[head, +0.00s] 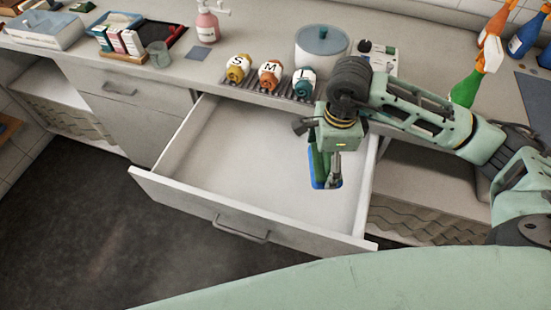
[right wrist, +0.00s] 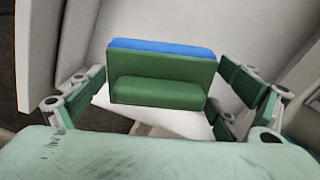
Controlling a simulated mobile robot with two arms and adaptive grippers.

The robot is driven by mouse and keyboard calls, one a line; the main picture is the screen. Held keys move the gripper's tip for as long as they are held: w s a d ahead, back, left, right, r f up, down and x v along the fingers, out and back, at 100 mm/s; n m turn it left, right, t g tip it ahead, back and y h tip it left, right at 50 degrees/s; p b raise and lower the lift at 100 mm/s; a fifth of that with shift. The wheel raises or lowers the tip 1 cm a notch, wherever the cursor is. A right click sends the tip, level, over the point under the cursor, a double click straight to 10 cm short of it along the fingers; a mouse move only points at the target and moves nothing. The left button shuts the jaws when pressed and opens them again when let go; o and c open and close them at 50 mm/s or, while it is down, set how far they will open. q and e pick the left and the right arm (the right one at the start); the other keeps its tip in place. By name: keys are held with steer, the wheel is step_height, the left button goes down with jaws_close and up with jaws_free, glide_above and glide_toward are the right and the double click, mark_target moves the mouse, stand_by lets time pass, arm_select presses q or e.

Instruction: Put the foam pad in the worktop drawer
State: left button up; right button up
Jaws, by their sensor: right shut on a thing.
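The foam pad is a small block, green with a blue layer, and shows in the right wrist view (right wrist: 160,70) between the two fingers of my right gripper. In the head view my right gripper (head: 327,172) points down, shut on the foam pad (head: 318,165), over the right part of the open drawer. The worktop drawer (head: 245,165) is pulled out, white inside and empty. The pad's blue edge is lowest in the head view; I cannot tell whether it touches the drawer floor. My left gripper is not in view.
The worktop above holds several lettered jars (head: 270,75) on a dark rack, a white pot with a blue lid (head: 321,45), a pink soap bottle (head: 207,24) and a glass (head: 159,54). Spray bottles (head: 468,85) stand at the right. The drawer's left half is free.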

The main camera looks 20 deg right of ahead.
mark_target(325, 165)
steer(key=f+m, duration=0.1)
steer(key=m, duration=0.1)
steer(key=d+f+m, duration=0.1)
steer(key=shift+w+f+m, duration=0.15)
steer(key=shift+f+m, duration=0.1)
steer(key=shift+m, duration=0.15)
steer(key=shift+w+a+f+b, duration=0.1)
steer(key=shift+a+f+b, duration=0.15)
steer(key=shift+f+b, duration=0.05)
steer(key=w+a+f+b, duration=0.1)
steer(key=a+f, duration=0.1)
steer(key=a, duration=0.1)
steer(key=w+a+f+b, duration=0.1)
steer(key=a+f, duration=0.1)
steer(key=a, duration=0.1)
steer(key=w+a+f+b, duration=0.1)
steer(key=a+f, duration=0.1)
steer(key=a, duration=0.1)
steer(key=shift+w+a+f, duration=0.1)
steer(key=shift+w+a, duration=0.15)
steer(key=shift+w+a+f+b, duration=0.15)
steer(key=shift+a+f+b, duration=0.1)
steer(key=shift+a+b, duration=0.2)
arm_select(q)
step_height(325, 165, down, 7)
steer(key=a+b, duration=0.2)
arm_select(e)
steer(key=shift+f, duration=1.85)
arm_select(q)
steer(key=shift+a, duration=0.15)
